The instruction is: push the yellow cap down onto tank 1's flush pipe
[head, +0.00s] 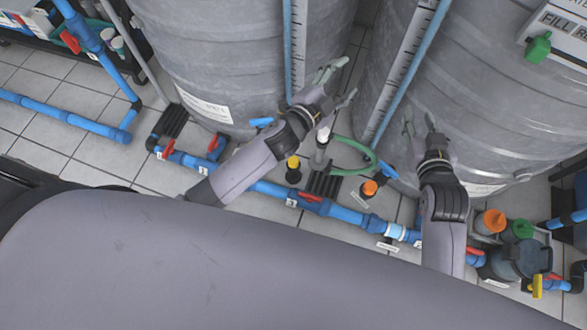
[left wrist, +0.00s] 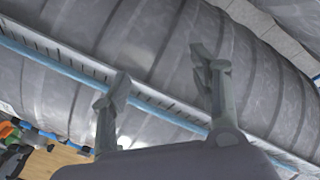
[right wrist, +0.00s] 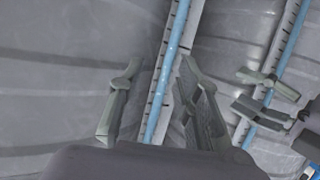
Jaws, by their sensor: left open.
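A small yellow cap (head: 293,161) stands on a dark base on the floor between two grey tanks, beside the blue pipe. I cannot tell how far it is seated. A short white upright pipe (head: 322,138) stands just right of it; I cannot tell which pipe is tank 1's flush pipe. My left gripper (head: 335,84) is open and empty, up between the tanks and beyond the cap. It also shows in the right wrist view (right wrist: 264,96). My right gripper (head: 419,120) is open and empty, in front of the right tank (head: 490,85).
The left tank (head: 220,60) has a blue sight tube and scale. A blue pipe (head: 268,188) with red valve handles runs low along the floor. A green hose (head: 347,140) and an orange cap (head: 370,187) lie right of the yellow cap. A filter housing (head: 518,258) is lower right.

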